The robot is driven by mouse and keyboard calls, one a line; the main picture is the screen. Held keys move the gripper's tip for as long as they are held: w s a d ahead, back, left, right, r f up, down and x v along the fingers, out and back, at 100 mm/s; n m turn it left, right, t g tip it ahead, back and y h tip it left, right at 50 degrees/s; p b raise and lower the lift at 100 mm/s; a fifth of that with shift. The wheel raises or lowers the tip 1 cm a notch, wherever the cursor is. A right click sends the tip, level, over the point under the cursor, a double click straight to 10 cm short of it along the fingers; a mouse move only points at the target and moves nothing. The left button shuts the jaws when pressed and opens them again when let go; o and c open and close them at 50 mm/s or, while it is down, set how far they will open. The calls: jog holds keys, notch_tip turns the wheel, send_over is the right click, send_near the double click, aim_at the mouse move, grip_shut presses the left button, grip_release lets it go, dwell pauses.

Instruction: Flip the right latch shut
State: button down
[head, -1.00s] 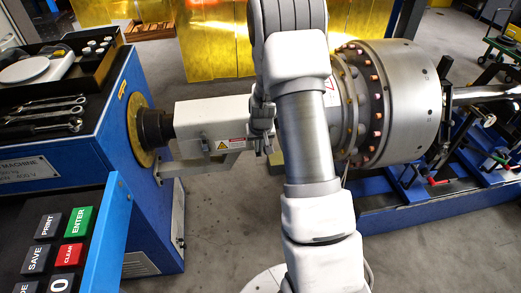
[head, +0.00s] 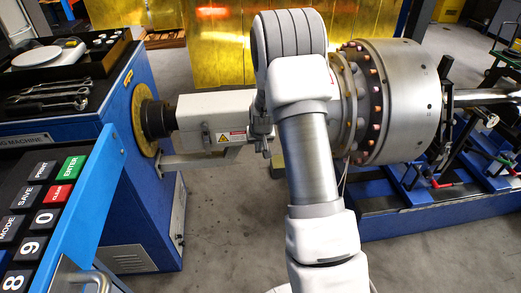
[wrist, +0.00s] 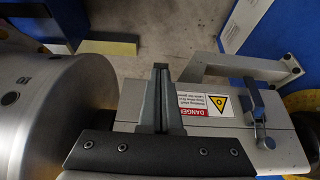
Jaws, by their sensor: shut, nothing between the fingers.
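The white housing (head: 200,120) runs level between the dark spindle and the big steel rotor. One latch (head: 207,139) shows on its front face, left of the warning label; it also shows in the wrist view (wrist: 257,112), where the picture is turned about. I cannot tell whether it is open or shut. My gripper (head: 264,147) is at the housing's right end, close to the rotor. In the wrist view my gripper (wrist: 161,68) has its fingers together and empty, over the housing between rotor and label. No second latch can be made out there; my fingers cover that part.
The steel rotor (head: 400,100) with its ring of bolts is just right of my gripper. A blue rail bed (head: 420,213) lies under it. A keypad panel (head: 60,190) and a tool bench (head: 70,75) stand at the left. Floor is clear below the housing.

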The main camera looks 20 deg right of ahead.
jog(key=shift+w+f+b, duration=0.2)
jog(key=shift+f+b, duration=0.4)
jog(key=shift+f, duration=0.4)
jog(key=shift+r+p, duration=0.45)
jog(key=shift+r, duration=0.35)
jog(key=shift+s, duration=0.1)
